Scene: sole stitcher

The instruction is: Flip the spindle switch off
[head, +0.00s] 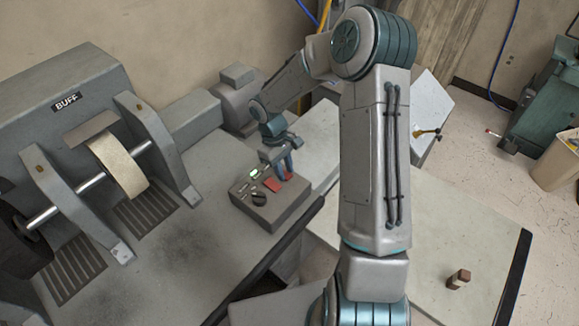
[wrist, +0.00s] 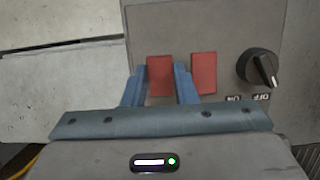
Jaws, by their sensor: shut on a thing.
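A grey control box (head: 280,212) stands on the machine bench. In the wrist view, its face (wrist: 215,25) carries two red switches and a black knob (wrist: 262,68) marked OFF and ON. My gripper (wrist: 160,80) has its blue fingers on either side of the left red switch (wrist: 160,76) and is shut on it. The right red switch (wrist: 204,73) is free, beside the right finger. In the head view, my gripper (head: 285,168) reaches down onto the box, and one red switch (head: 272,184) shows beside the fingers. No label naming the spindle switch is readable.
The buffing machine (head: 60,120) with its pale wheel (head: 118,165) stands to the left of the box. A pale table (head: 475,235) at right holds a small brown block (head: 458,279). A motor housing (head: 238,100) is behind the box.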

